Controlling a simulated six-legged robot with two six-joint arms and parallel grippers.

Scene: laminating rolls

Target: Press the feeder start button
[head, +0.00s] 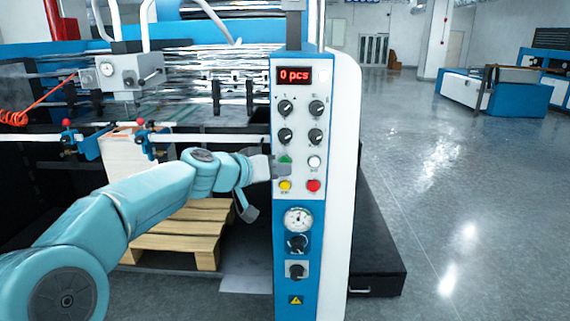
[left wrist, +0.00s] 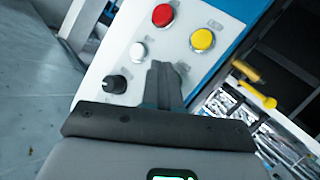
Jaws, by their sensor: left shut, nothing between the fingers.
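The control panel (head: 299,212) stands upright with a green button (head: 285,159), a white button (head: 314,162), a yellow button (head: 285,185) and a red button (head: 313,186). My left gripper (head: 281,171) is shut and empty, with its tips at the green button, just above the yellow one. I cannot tell whether they touch the green button. The red (left wrist: 163,15), yellow (left wrist: 202,40) and white (left wrist: 137,51) buttons show there. My right gripper is out of view.
The red display (head: 293,75) reads "0 pcs". Several black knobs (head: 285,107) sit above the buttons, and a gauge (head: 298,220) below. A wooden pallet (head: 180,240) and paper stack (head: 130,155) are left of the panel. The floor (head: 450,200) at right is open.

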